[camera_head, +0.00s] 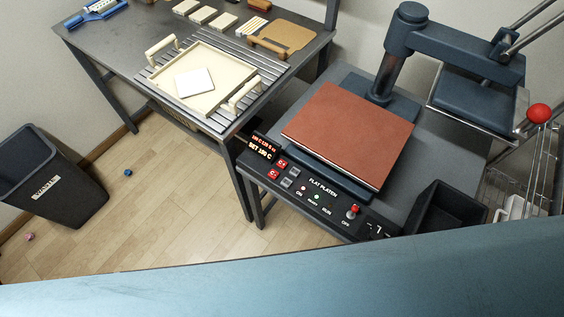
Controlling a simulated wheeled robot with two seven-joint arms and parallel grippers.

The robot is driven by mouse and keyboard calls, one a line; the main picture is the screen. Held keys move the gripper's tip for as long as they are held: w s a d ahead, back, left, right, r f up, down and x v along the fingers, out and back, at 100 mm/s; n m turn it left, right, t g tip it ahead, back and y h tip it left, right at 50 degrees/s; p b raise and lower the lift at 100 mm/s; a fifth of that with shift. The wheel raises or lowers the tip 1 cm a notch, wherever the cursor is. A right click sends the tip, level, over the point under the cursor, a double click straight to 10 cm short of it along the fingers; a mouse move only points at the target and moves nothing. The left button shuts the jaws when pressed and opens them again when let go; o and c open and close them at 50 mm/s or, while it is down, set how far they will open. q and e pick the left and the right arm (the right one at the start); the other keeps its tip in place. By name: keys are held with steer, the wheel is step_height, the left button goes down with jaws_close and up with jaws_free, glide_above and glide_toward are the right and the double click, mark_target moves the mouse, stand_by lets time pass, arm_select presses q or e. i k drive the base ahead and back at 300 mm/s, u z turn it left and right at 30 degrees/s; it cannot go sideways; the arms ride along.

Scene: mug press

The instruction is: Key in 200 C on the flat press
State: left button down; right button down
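The flat press stands at the right, with a brown-red lower platen (350,130) and a dark blue upper head (474,94) swung aside to the right. Its control panel (325,203) is labelled "FLAT PLATEN". The display (262,146) glows red and orange; its lower line seems to read "SET 180 C", but the digits are small. Beside it are a red C+ button (282,163), a red C- button (273,174) and two grey buttons. Small lamps and a red-capped switch (352,211) sit further along. Neither gripper is in view.
A cream tray (215,103) with a white tile lies on a slatted rack on the left table (120,45). A black bin (48,182) stands on the floor at left. A black open box (446,208) sits right of the panel. A red ball handle (539,113) juts out.

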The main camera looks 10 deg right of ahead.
mark_target(281, 164)
steer(key=u, duration=1.6)
steer(key=i, duration=1.4)
steer(key=z, duration=3.1)
